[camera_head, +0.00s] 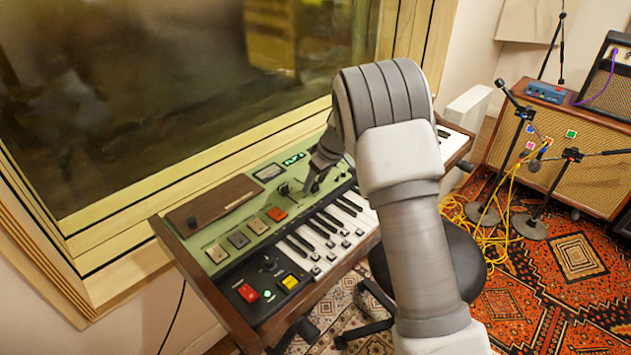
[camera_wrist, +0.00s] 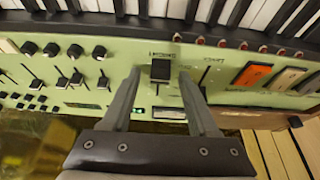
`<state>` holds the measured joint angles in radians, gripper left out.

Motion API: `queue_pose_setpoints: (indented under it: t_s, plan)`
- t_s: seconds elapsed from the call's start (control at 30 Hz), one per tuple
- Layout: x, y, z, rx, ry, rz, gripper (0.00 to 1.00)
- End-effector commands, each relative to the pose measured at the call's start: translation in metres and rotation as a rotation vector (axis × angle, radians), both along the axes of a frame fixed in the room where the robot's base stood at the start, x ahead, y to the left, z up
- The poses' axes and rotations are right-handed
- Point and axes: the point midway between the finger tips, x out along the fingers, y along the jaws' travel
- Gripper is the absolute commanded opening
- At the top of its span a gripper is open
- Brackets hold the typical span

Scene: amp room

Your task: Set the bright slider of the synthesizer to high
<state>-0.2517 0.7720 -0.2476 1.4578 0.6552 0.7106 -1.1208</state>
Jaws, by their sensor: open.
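The synthesizer (camera_head: 205,285) has a green panel above its keys, and stands under the window. In the wrist view, a black slider cap (camera_wrist: 160,70) sits on the green panel (camera_wrist: 110,58) between my gripper's two fingers, with a small label beside it too blurred to read surely. My gripper (camera_head: 311,188) is open, reaching down to the panel, one finger on each side of the cap. Whether the fingers touch the cap, I cannot tell. A second slider (camera_wrist: 204,78) is by the right finger. In the head view my arm covers part of the keyboard.
Several knobs and small sliders lie left of the fingers in the wrist view. An orange button (camera_wrist: 252,74) and grey buttons lie right. In the head view a black stool (camera_head: 440,262) stands before the keys; microphone stands and an amplifier (camera_head: 540,150) are at right.

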Motion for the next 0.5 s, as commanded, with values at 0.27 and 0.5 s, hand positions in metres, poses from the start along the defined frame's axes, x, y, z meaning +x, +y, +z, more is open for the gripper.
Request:
queue_pose_setpoints:
  t_s: [0.27, 0.5]
  plan:
    - [-0.0001, -0.0001, 0.0001, 0.0, 0.0, 0.0, 0.2]
    - [-0.0003, -0.0001, 0.0002, 0.0, 0.0, 0.0, 0.0]
